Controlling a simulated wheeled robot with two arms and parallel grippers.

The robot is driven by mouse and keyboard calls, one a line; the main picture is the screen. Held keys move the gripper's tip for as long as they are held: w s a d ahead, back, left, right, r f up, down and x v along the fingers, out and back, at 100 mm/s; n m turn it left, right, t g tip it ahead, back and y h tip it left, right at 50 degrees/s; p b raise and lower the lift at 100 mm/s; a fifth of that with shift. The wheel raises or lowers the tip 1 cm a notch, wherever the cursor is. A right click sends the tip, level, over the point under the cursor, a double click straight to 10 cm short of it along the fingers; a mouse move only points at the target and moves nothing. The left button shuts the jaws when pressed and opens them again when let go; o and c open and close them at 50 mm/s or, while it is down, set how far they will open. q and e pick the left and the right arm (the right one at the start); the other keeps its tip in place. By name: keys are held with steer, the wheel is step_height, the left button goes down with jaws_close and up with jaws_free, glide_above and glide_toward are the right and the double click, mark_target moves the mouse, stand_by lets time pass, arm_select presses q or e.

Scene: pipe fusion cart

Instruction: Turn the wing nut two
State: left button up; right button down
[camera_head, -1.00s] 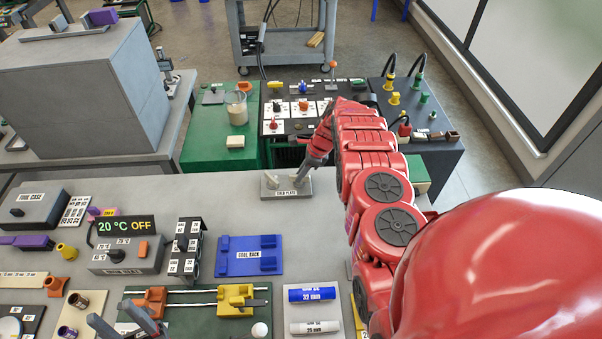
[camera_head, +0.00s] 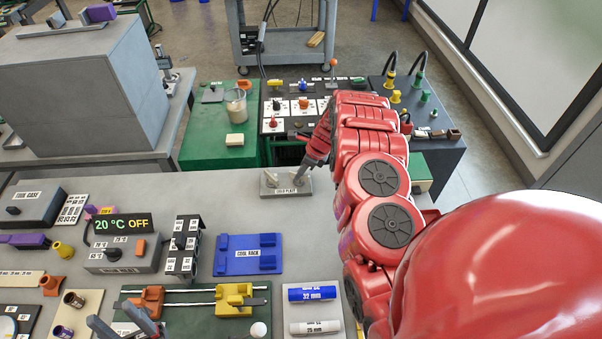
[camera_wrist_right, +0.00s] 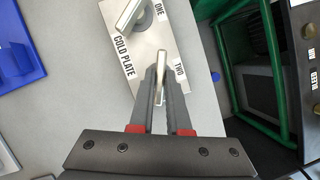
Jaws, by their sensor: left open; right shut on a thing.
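The cold plate (camera_head: 286,192) is a small grey metal plate on the table, and it also shows in the right wrist view (camera_wrist_right: 149,44). Wing nut two (camera_wrist_right: 161,62) is a silver wing beside the label TWO. My right gripper (camera_wrist_right: 160,92) is shut on it from above, with one finger on each side. In the head view the right gripper (camera_head: 308,172) hides most of that nut. Wing nut one (camera_wrist_right: 129,14) stands on the plate's other end, by the label ONE, untouched. My left gripper (camera_head: 125,326) is open and empty at the lower left, partly cut off.
The blue cool rack (camera_head: 247,255) lies left of the plate, nearer to me. A green-framed dark unit (camera_wrist_right: 257,70) stands close beyond the table edge. Blue and white pipes (camera_head: 313,293) lie at the front. The table around the plate is clear.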

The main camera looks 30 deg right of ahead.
steer(key=shift+a+r+m+h+p, duration=0.15)
steer(key=shift+m+h+p, duration=0.15)
steer(key=shift+m, duration=0.6)
steer(key=shift+m+p, duration=0.3)
steer(key=shift+m, duration=0.1)
steer(key=shift+m+t+h+p, duration=0.4)
steer(key=shift+m+h+p, duration=0.2)
steer(key=shift+m+p, duration=0.45)
steer(key=shift+m, duration=0.45)
steer(key=shift+p, duration=0.3)
steer(key=c, duration=0.9)
jaws_free()
